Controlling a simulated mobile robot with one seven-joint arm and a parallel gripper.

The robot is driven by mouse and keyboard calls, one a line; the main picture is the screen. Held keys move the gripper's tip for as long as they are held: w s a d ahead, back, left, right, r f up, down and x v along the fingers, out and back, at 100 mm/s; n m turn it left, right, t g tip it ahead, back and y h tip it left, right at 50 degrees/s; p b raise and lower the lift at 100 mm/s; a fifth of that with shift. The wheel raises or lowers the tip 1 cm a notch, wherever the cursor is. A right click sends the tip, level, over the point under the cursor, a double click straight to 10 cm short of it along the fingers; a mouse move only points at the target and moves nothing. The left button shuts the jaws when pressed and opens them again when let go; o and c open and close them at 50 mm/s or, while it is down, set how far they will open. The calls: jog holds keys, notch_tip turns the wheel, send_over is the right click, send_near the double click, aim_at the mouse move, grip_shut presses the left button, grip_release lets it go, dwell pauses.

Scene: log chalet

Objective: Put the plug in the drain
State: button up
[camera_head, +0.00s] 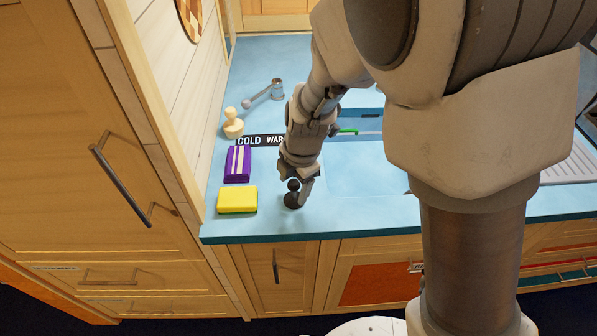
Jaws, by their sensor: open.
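The plug (292,200) is a small dark piece with a round knob on top, standing on the blue counter near its front edge. My gripper (299,188) points down right at it, with the fingers around or just beside the knob; I cannot tell if they touch it. The jaws are open. The sink (372,175) is the blue recess to the right of my gripper, partly covered by my arm. The drain is not visible.
A yellow sponge (237,199), a purple striped item (238,164), a black sign (261,141) and a wooden-looking stamp-shaped item (233,123) stand to the left. A grey tap (271,90) is behind. A wooden wall (172,75) bounds the counter (265,222) at left.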

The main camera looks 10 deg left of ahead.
grip_shut()
dwell(0.3)
jog(key=shift+r, duration=0.1)
